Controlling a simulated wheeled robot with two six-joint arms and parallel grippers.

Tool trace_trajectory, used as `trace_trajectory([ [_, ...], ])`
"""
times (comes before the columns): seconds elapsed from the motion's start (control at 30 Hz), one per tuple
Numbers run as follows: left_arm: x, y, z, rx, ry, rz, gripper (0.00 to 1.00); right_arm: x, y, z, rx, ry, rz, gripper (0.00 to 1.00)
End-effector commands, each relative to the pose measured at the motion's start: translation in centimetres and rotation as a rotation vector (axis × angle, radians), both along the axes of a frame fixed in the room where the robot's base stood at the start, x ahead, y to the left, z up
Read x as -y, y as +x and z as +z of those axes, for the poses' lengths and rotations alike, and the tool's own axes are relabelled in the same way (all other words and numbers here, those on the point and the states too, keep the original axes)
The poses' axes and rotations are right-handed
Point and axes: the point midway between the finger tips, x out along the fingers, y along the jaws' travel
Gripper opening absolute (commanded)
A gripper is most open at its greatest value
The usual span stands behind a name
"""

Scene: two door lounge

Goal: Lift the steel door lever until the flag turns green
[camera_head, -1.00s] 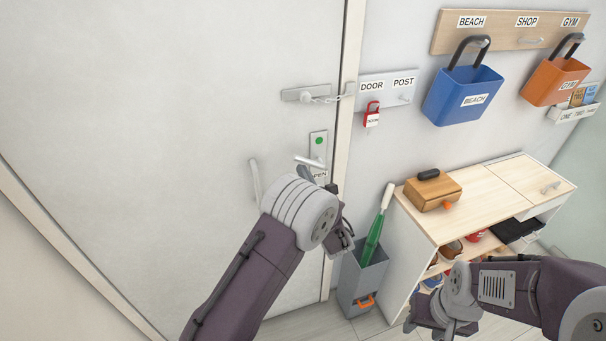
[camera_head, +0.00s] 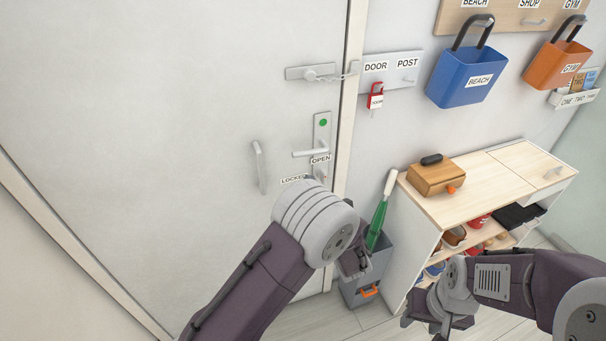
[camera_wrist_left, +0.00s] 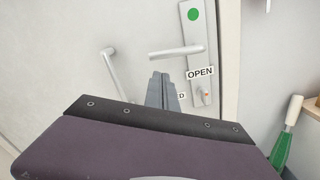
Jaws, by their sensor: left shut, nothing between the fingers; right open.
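The steel door lever (camera_head: 306,153) is on the door plate (camera_head: 322,132) and lies about level. The round flag (camera_head: 323,122) above it is green. In the left wrist view the lever (camera_wrist_left: 178,51) and the green flag (camera_wrist_left: 194,14) also show. My left gripper (camera_wrist_left: 161,77) is shut and empty, its fingertips just below the lever with a visible gap. In the head view my left wrist hides most of that gripper. My right gripper (camera_head: 438,318) is open and empty in front of the shelf unit, well away from the door.
A pull handle (camera_head: 259,167) is left of the lever, and a chain latch (camera_head: 322,73) is above. OPEN (camera_head: 320,159) and LOCKED (camera_head: 294,179) labels mark the lower plate area. An umbrella bin (camera_head: 368,272) and a shelf unit (camera_head: 418,207) stand at right.

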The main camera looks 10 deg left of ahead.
Motion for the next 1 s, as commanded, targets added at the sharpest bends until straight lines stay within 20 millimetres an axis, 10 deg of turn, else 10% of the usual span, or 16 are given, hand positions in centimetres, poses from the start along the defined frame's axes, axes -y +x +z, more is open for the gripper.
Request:
trace_trajectory([
  [0.57,0.2,-2.2,0.1,0.005,-0.003,0.03,0.0,0.0,0.0,-0.5,0.0,0.0,0.0,0.47],
  [0.77,-12.6,-4.7,5.8,0.099,-0.128,0.355,0.0,0.0,0.0,-0.5,0.0,0.0,0.0,0.47],
  [0.9,-21.5,-14.0,2.9,0.093,-0.438,0.759,0.0,0.0,0.0,-0.5,0.0,0.0,0.0,0.47],
  [1.0,-22.9,-22.0,-1.7,0.156,-0.788,1.079,0.0,0.0,0.0,-0.5,0.0,0.0,0.0,0.47],
])
